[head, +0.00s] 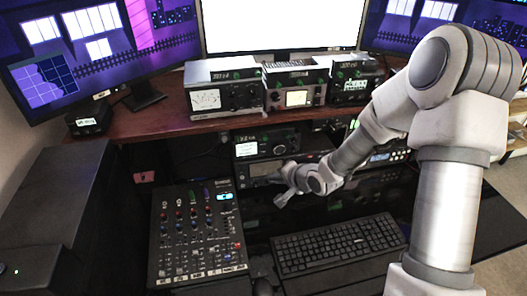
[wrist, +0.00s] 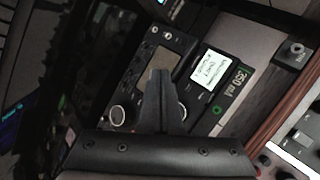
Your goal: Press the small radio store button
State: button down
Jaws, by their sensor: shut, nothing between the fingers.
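My gripper (head: 282,190) is shut and empty in front of the equipment rack under the desk in the head view. A small radio (head: 266,144) with a lit display sits under the desk shelf in the head view, above and left of my gripper. The store button's label is too small to read.
Three radios stand on the wooden desk (head: 150,122), including the left one (head: 228,92). A mixer (head: 196,235) and a keyboard (head: 338,244) lie below, close to my gripper. Monitors (head: 280,25) stand behind. A dark cabinet (head: 60,205) is at left.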

aim_at(263, 151)
jog(key=w+a+p, duration=0.1)
jog(key=w+a, duration=0.1)
jog(key=w, duration=0.6)
jog(key=shift+w+a+p, duration=0.25)
jog(key=shift+w+p, duration=0.05)
jog(key=shift+w, duration=0.1)
dwell(1.9)
jog(key=shift+w+a, duration=0.1)
jog(key=shift+w, duration=0.2)
jog(key=shift+w+a+p, duration=0.1)
jog(key=shift+w+p, duration=0.25)
jog(key=shift+p, duration=0.05)
dwell(0.4)
dwell(0.4)
jog(key=shift+s+d, duration=0.25)
jog(key=shift+s, duration=0.5)
jog(key=shift+s, duration=0.1)
